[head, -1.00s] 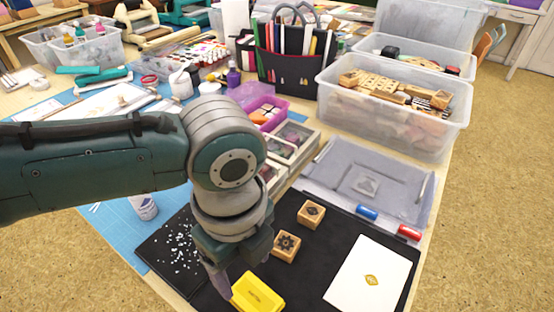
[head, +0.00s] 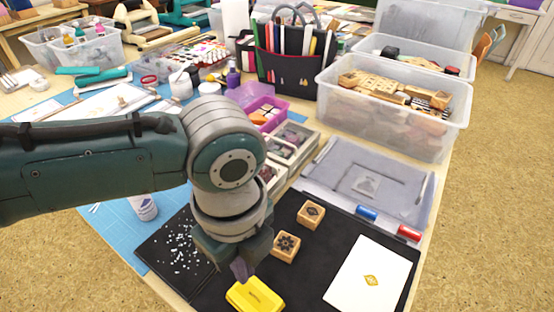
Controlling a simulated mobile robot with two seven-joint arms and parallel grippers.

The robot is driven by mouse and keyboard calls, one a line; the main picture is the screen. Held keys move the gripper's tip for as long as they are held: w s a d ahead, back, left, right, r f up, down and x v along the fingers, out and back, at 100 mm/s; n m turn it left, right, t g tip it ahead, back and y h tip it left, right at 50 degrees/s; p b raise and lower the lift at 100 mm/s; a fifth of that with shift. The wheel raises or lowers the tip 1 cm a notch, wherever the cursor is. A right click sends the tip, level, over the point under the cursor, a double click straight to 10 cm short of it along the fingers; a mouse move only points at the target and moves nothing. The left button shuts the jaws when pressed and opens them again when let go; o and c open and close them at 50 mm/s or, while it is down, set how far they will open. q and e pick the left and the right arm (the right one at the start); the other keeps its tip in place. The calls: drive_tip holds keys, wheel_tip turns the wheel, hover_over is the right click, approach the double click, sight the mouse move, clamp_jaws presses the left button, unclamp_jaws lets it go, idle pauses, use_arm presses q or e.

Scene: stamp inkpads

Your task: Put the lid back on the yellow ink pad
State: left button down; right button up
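The yellow ink pad (head: 262,296) lies on the black mat at the bottom of the head view, its near edge close to the picture's lower border. It shows a yellow top with a darker mark; I cannot make out a separate lid. My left gripper (head: 241,270) points down at the far left edge of the yellow piece. Its dark fingertips overlap that edge in the picture; whether they touch it is unclear. The fingers look close together, but the gap between them is hidden. My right gripper is out of view.
Two wooden stamps (head: 286,247) (head: 311,214) stand on the black mat (head: 318,262) behind the pad. A white card (head: 368,278) lies to the right. A dark sheet with white scraps (head: 178,252) lies left. A clear bin (head: 392,130) stands at the back right.

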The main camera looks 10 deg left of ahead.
sight(249, 292)
use_arm(q)
drive_tip(key=shift+f, duration=0.15)
idle(0.4)
drive_tip(key=shift+f+b, duration=2.6)
drive_tip(key=shift+f, duration=0.3)
drive_tip(key=shift+r, duration=0.1)
wheel_tip(249, 292, up, 7)
drive_tip(key=p, duration=0.7)
